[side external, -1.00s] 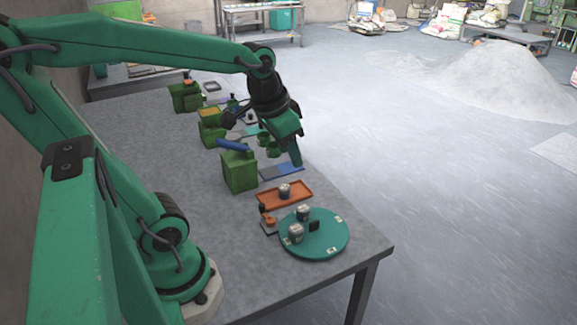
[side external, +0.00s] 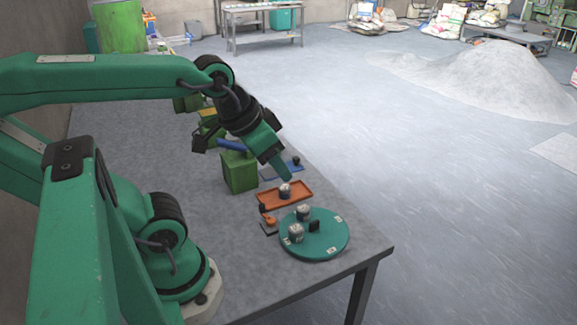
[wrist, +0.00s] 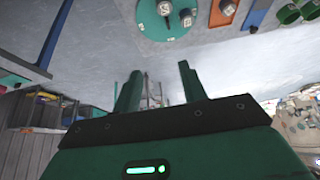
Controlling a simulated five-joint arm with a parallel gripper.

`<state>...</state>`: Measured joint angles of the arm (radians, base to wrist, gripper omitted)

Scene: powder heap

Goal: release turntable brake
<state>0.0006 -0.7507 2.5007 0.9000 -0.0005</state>
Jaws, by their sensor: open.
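The turntable (side external: 334,234) is a flat teal disc near the table's front right corner, with two grey jars (side external: 296,232) and a small black block on it. It also shows at the top of the wrist view (wrist: 160,31). Beside its left edge is a small orange lever with a black knob (side external: 268,219) on a dark base, seemingly the brake. I cannot make the lever out in the wrist view. My gripper (side external: 284,175) is above the table near the orange tray, behind the lever. Its fingers stand apart and empty in the wrist view (wrist: 158,88).
An orange tray (side external: 298,194) with one jar lies just behind the turntable. A green box (side external: 240,172) with a blue handle stands left of the tray. A blue mat (side external: 270,173) with a dark knob lies farther back.

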